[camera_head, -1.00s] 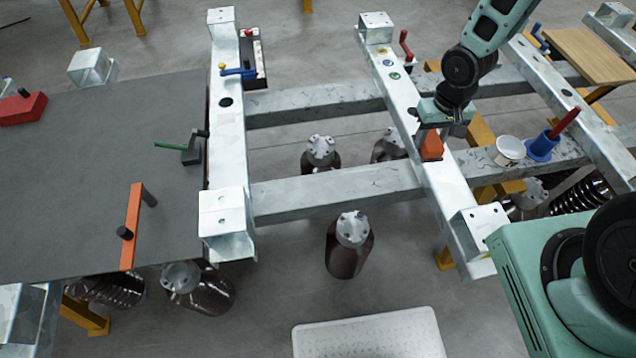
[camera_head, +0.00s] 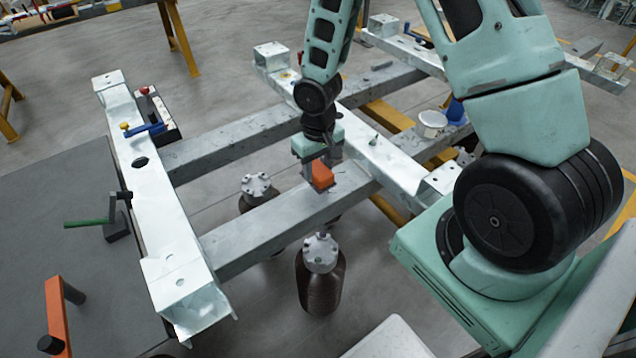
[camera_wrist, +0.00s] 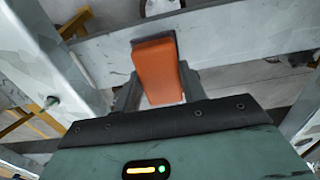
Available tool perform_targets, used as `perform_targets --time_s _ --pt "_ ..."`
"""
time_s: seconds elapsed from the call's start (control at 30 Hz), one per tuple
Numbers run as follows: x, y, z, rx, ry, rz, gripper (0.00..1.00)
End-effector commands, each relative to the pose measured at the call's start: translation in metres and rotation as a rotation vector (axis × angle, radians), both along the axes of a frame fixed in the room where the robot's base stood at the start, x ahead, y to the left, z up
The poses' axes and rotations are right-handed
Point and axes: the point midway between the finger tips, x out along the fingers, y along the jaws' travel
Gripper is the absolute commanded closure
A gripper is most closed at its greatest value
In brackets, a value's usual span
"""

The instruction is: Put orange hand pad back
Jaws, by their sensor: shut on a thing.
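The orange hand pad (camera_head: 321,175) is a small orange block between the fingers of my gripper (camera_head: 322,165), held above the galvanized cross beam in the head view. In the wrist view the orange pad (camera_wrist: 157,72) stands between the two grey fingers of my gripper (camera_wrist: 157,92), with a dark edge along its top. My gripper is shut on it. The pad appears clear of the beam, but the exact gap cannot be told.
The left white rail (camera_head: 155,200) carries a blue-handled clamp (camera_head: 150,128). A grey table (camera_head: 50,200) holds a green-handled tool (camera_head: 100,219) and an orange handle (camera_head: 57,315). Brown insulators (camera_head: 320,280) stand below the frame. A white cup (camera_head: 432,123) sits beyond the right rail.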

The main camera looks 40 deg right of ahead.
Motion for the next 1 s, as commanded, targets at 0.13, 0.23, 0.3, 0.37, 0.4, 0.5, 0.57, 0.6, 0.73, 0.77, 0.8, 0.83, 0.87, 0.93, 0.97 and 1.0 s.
perform_targets --time_s 0.13,0.23,0.3,0.37,0.4,0.5,0.57,0.6,0.73,0.77,0.8,0.83,0.87,0.93,0.97,1.0 --pt "0.0 0.0 -0.015 -0.001 0.001 0.001 0.77" --pt "0.0 0.0 -0.031 -0.001 0.002 0.001 0.77" --pt "0.0 0.0 -0.04 0.0 0.001 0.002 0.77" --pt "0.0 0.0 -0.044 -0.001 0.0 0.001 0.77" --pt "0.0 0.0 -0.046 -0.001 0.0 0.0 0.77" --pt "0.001 0.0 -0.046 -0.001 -0.002 -0.001 0.77" --pt "0.001 0.0 -0.046 0.0 -0.002 -0.001 0.77" --pt "0.001 0.0 -0.046 0.0 -0.002 -0.001 0.77" --pt "0.0 0.0 -0.049 0.0 -0.002 0.0 0.77" --pt "0.0 0.0 -0.05 0.0 -0.002 0.0 0.77" --pt "0.0 0.0 -0.05 0.0 -0.002 0.0 0.53" --pt "0.0 0.0 -0.049 0.0 -0.002 0.0 0.45" --pt "0.0 0.0 -0.049 0.0 -0.002 0.0 0.37" --pt "0.0 0.0 -0.049 0.0 -0.002 0.0 0.37" --pt "0.0 0.0 -0.049 0.0 -0.002 0.0 0.37" --pt "0.0 0.0 -0.049 0.0 -0.002 0.0 0.37"
